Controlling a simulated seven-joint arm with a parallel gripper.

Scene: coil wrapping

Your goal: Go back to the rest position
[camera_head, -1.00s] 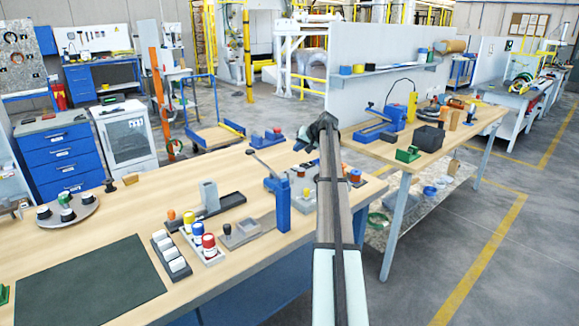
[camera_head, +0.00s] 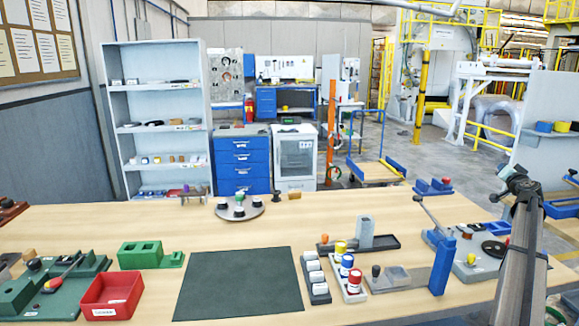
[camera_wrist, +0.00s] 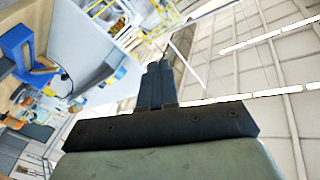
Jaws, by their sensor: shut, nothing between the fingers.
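My gripper (camera_wrist: 157,84) shows in the wrist view with its two dark fingers together and nothing between them. It points away from the table, and the hall ceiling fills the right of that view. In the head view my arm rises at the right edge of the workbench (camera_head: 130,220), with its dark end (camera_head: 512,180) raised above the bench top. It is apart from the things on the bench. The fingertips are too small to make out there.
A blue lever press (camera_head: 441,262) stands just left of my arm. A dark mat (camera_head: 240,284) lies bare at the front middle, with a red tray (camera_head: 111,297) to its left. A round grey turntable (camera_head: 240,209) sits at the back. A grey partition (camera_head: 545,150) stands at right.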

